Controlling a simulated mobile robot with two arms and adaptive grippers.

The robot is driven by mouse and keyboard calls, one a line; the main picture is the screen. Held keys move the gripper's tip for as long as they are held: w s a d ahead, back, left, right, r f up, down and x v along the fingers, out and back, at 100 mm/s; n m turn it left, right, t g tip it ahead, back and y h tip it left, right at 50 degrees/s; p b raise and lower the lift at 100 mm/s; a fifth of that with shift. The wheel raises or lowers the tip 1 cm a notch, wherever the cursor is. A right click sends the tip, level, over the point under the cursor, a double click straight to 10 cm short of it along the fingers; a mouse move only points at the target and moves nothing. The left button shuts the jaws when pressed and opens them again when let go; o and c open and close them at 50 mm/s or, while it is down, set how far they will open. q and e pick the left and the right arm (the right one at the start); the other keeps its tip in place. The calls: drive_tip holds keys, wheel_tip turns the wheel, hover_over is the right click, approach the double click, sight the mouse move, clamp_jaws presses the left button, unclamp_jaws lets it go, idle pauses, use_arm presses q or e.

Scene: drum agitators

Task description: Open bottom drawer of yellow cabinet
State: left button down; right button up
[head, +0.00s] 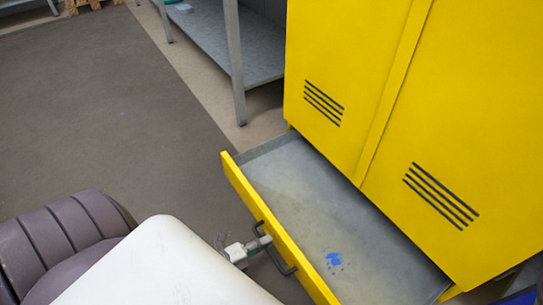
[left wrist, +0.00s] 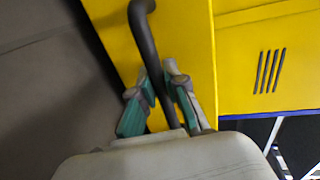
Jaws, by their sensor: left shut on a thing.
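The yellow cabinet (head: 340,60) stands at the right in the head view, with its two vented doors shut. Its bottom drawer (head: 310,200) is pulled out well, showing a grey inside with a blue stain on its floor. The drawer's dark bar handle (head: 272,250) is on the yellow front. My left gripper (head: 258,244) is at this handle. In the left wrist view its teal-padded fingers (left wrist: 158,100) lie on both sides of the dark handle (left wrist: 146,50), shut on it. My right gripper is in neither view.
A grey metal shelf unit (head: 236,60) stands left of the cabinet. A wooden pallet (head: 85,4) lies at the far top left. The dark grey floor (head: 110,110) left of the drawer is clear.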

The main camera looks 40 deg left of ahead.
use_arm(q)
drive_tip(key=shift+s, duration=0.15)
drive_tip(key=c, duration=1.2)
unclamp_jaws()
drive_tip(key=v, duration=1.2)
